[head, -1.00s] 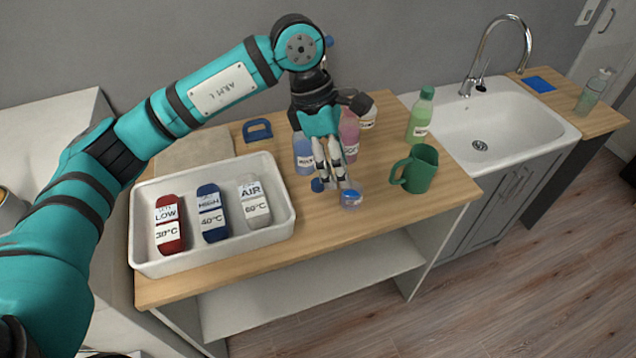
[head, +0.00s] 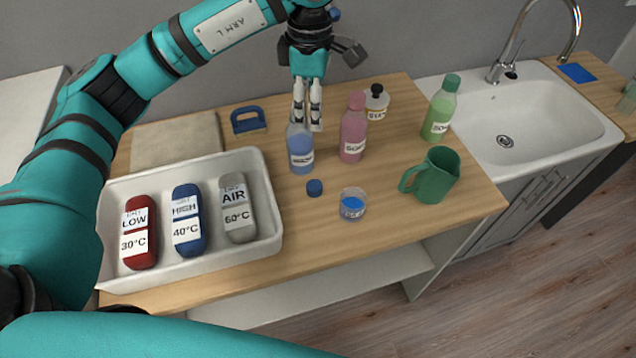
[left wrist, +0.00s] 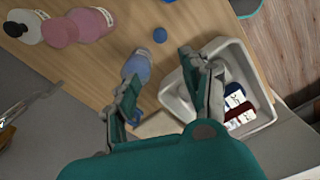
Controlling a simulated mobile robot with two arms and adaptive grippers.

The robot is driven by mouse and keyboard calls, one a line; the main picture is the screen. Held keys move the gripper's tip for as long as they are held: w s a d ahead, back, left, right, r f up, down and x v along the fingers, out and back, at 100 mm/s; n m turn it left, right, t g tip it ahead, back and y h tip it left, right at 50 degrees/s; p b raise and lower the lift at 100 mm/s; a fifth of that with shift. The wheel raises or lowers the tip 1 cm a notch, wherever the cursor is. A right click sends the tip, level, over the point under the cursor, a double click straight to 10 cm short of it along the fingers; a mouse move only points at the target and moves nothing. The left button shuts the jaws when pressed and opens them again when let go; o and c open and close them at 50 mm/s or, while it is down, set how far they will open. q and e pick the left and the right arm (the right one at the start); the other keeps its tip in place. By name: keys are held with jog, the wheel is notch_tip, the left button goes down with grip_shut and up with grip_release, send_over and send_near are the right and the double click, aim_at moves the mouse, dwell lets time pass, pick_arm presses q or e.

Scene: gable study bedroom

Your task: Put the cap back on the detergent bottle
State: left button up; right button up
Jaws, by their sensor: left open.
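The blue bottle (head: 300,150), which matches the loose cap in colour, stands upright on the wooden counter. Its label is too small to read, and my fingers partly hide its top. It also shows in the left wrist view (left wrist: 137,67). The blue cap (head: 315,188) lies on the counter just in front of the bottle; the left wrist view shows it too (left wrist: 160,35). My left gripper (head: 307,120) points down at the bottle's top, open and empty, its fingers apart in the left wrist view (left wrist: 158,72). Whether it touches the bottle I cannot tell. My right gripper is out of view.
A clear cup with blue contents (head: 352,204) stands right of the cap. A pink bottle (head: 353,135), a black-capped bottle (head: 377,104), a green bottle (head: 440,110) and a green mug (head: 432,178) stand rightward. A white tray (head: 262,215) fills the left, a blue-handled brush (head: 248,120) behind.

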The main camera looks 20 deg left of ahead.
pick_arm(q)
notch_tip(320, 180, down, 5)
jog(key=b, duration=0.4)
jog(key=shift+w+f+b, duration=0.15)
jog(key=shift+b, duration=0.15)
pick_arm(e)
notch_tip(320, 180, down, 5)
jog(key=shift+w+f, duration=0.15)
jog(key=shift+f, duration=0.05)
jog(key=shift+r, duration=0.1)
pick_arm(q)
jog(key=p, duration=0.4)
send_over(313, 184)
notch_tip(313, 184, down, 11)
jog(key=shift+f, duration=0.6)
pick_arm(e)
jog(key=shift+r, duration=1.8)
